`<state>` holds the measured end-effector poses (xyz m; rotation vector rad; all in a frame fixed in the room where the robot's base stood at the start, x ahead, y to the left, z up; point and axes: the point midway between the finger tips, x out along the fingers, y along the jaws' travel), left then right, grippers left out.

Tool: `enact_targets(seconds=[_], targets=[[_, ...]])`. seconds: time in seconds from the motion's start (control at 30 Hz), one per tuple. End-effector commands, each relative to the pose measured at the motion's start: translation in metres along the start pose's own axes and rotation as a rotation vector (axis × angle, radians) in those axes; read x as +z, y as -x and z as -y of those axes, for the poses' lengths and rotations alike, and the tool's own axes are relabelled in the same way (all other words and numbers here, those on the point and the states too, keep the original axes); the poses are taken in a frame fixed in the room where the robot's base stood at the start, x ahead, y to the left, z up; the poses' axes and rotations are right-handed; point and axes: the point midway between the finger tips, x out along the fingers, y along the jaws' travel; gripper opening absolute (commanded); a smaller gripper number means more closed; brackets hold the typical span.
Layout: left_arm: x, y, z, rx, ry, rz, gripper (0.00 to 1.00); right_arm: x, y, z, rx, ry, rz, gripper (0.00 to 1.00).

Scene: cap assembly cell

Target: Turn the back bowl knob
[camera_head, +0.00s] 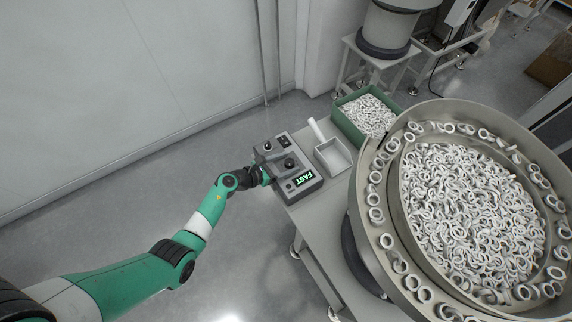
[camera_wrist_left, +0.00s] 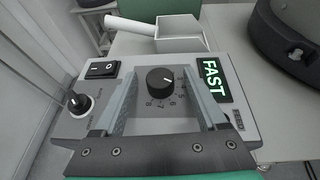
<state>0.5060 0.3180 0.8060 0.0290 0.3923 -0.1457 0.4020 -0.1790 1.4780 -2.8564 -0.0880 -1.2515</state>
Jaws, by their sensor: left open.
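A grey control box (camera_head: 302,194) stands on the corner of the bench and carries a round black dial knob (camera_wrist_left: 160,79) with a white mark and a printed scale around it. The knob also shows in the head view (camera_head: 289,163). My left gripper (camera_head: 272,170) is at the box's left side. In the left wrist view its two fingers stand open, one on each side of the knob, with visible gaps between them and it. A lit green display (camera_wrist_left: 212,76) reads FAST, right of the knob. My right gripper is not in view.
A black rocker switch (camera_wrist_left: 102,69) and a small black-tipped lever (camera_wrist_left: 78,102) sit on the box's left part. A white scoop (camera_head: 333,155), a green bin (camera_head: 347,128) of rings and a large bowl feeder (camera_head: 364,190) are nearby. Another feeder (camera_head: 388,30) stands behind.

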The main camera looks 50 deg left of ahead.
Motion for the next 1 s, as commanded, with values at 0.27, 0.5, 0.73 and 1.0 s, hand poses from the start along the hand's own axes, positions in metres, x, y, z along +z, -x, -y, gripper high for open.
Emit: enact_targets(seconds=[0.27, 0.5, 0.73, 1.0], targets=[[0.0005, 0.0006, -0.0001, 0.000, 0.000, 0.000, 0.53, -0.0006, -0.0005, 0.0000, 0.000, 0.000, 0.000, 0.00], [0.0004, 0.0007, -0.0001, 0.000, 0.000, 0.000, 0.09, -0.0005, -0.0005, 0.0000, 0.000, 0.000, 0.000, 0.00], [0.0006, 0.0008, 0.0001, 0.002, 0.001, 0.000, 0.00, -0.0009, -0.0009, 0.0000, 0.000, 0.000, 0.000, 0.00], [0.0030, 0.0009, 0.0022, 0.054, 0.025, -0.001, 0.00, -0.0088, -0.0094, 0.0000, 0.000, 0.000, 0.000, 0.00]])
